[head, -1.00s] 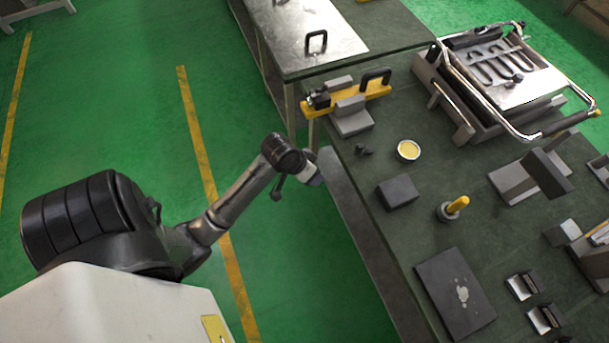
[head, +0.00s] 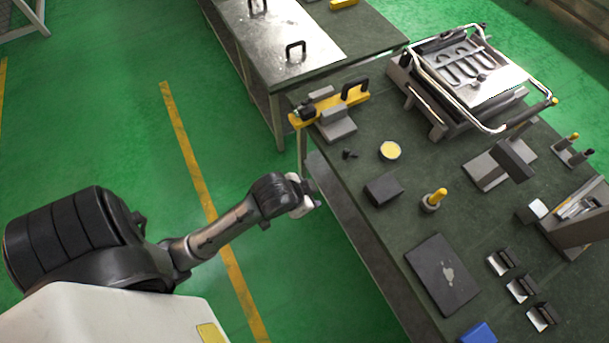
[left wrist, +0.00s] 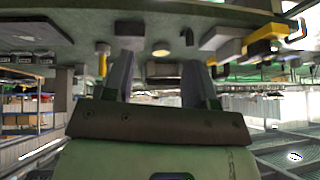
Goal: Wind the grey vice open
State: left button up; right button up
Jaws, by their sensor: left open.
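The grey vice (head: 338,124) stands at the near left corner of the workbench, its blocks around a yellow bar (head: 300,118) with a black handle. Grey blocks and a yellow bar (left wrist: 266,34), likely the same vice, show at the upper right of the left wrist view. A small black piece (head: 350,154) lies just in front of the vice; I cannot tell whether it belongs to it. My left gripper (head: 309,198) is off the bench's left edge, apart from the vice. In the left wrist view its fingers (left wrist: 158,68) are open and empty. My right gripper is out of view.
On the bench are a yellow-topped round tin (head: 390,150), a dark block (head: 383,190), a yellow-handled tool (head: 434,200), a dark plate (head: 443,275) and a large metal-framed unit (head: 470,75). Another table (head: 275,35) adjoins behind. Green floor left of the bench is free.

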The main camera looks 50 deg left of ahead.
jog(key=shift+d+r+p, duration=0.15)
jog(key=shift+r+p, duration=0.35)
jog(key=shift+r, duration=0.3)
